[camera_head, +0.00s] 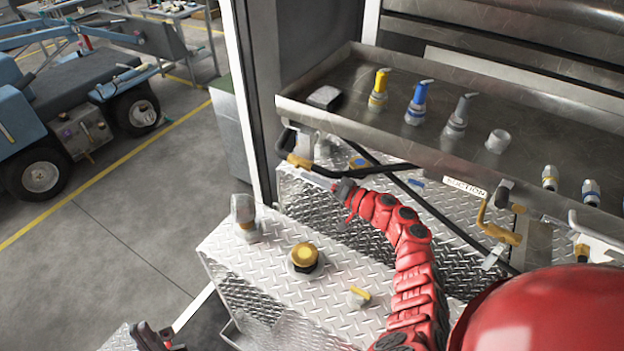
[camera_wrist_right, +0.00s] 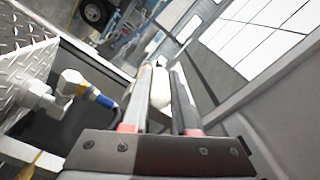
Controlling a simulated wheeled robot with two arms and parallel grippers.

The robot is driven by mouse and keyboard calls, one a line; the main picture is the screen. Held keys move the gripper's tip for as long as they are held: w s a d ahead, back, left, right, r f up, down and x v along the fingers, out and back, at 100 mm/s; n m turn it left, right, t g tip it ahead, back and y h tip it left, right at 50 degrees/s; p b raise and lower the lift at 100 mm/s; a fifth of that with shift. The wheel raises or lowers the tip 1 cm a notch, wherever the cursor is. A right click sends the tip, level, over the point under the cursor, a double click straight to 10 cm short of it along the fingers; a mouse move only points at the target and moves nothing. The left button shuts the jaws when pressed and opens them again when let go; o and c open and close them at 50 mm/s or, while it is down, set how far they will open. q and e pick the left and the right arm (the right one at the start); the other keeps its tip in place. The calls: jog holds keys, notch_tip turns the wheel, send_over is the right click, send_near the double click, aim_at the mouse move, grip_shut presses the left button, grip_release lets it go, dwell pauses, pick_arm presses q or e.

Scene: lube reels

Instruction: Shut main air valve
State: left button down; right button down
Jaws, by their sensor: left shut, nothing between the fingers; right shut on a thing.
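My right arm reaches from the lower right to the black and yellow valve handle (camera_head: 299,161) at the left end of the tray. My right gripper (camera_head: 322,171) is at this handle, small and partly hidden in the head view. In the right wrist view my right gripper (camera_wrist_right: 163,100) is closed on a pale, rounded piece (camera_wrist_right: 160,88), seemingly the handle's end. A brass fitting with a blue band (camera_wrist_right: 92,92) is left of the fingers there. My left gripper (camera_head: 152,338) is low at the left edge of the plated step, shut and empty.
A metal tray (camera_head: 340,122) with several coloured nozzles overhangs the handle. A diamond-plate step (camera_head: 250,270) carries a brass cap (camera_head: 304,257) and a grey fitting (camera_head: 244,215). A second yellow handle (camera_head: 498,232) hangs at right. Open floor lies left.

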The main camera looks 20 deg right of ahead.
jog(key=shift+w+f+t+y+b, duration=0.15)
jog(key=shift+f+t+y+b, duration=0.45)
jog(key=shift+t+b, duration=0.1)
jog(key=t+y+b, duration=0.1)
jog(key=b, duration=0.2)
jog(key=f+t+y+b, duration=0.1)
jog(key=b, duration=0.3)
jog(key=f+t+y+b, duration=0.1)
jog(key=t+b, duration=0.1)
jog(key=b, duration=0.1)
jog(key=shift+w+a+f, duration=0.15)
jog(key=shift+w+a, duration=0.2)
